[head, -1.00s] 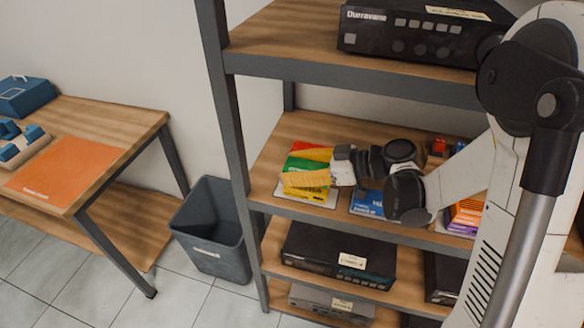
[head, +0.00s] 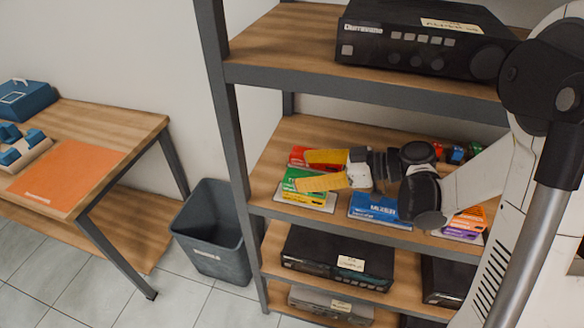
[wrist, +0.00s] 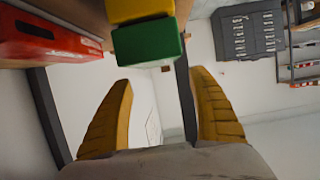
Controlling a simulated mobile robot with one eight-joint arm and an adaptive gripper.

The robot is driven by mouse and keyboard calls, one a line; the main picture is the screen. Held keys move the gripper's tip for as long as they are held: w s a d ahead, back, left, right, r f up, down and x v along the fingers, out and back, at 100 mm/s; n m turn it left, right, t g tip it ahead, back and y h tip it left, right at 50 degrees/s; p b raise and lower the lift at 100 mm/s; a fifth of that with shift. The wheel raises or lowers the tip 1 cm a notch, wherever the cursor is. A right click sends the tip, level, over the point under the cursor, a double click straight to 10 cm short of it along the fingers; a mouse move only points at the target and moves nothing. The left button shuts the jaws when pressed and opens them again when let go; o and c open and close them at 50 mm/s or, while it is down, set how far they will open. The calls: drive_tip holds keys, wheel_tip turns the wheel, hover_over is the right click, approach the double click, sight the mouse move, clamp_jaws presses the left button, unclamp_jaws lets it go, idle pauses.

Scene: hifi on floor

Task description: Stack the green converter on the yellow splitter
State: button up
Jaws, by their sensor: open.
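The green converter (head: 292,174) lies on top of the yellow splitter (head: 304,199) at the left end of the middle shelf. In the upside-down wrist view the green converter (wrist: 148,42) touches the yellow splitter (wrist: 140,10).
A red box (head: 298,156) lies behind the stack and shows close by in the wrist view (wrist: 45,38). A blue box (head: 373,208) lies to the right. The shelf's left post (head: 228,130) stands beside the stack. The upper shelf (head: 290,58) is overhead.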

drive_tip(key=p+v, duration=0.2)
drive_tip(key=v, duration=0.6)
drive_tip(key=s+d+r+m+t+h, duration=0.1)
drive_tip(key=s+d+r+m+h, duration=0.1)
drive_tip(key=s+m+h, duration=0.4)
drive_tip(key=s+d+r+m+t+h, duration=0.1)
drive_tip(key=s+d+r+m+h, duration=0.1)
drive_tip(key=s+m+h, duration=0.5)
drive_tip(key=shift+s+d+m, duration=0.5)
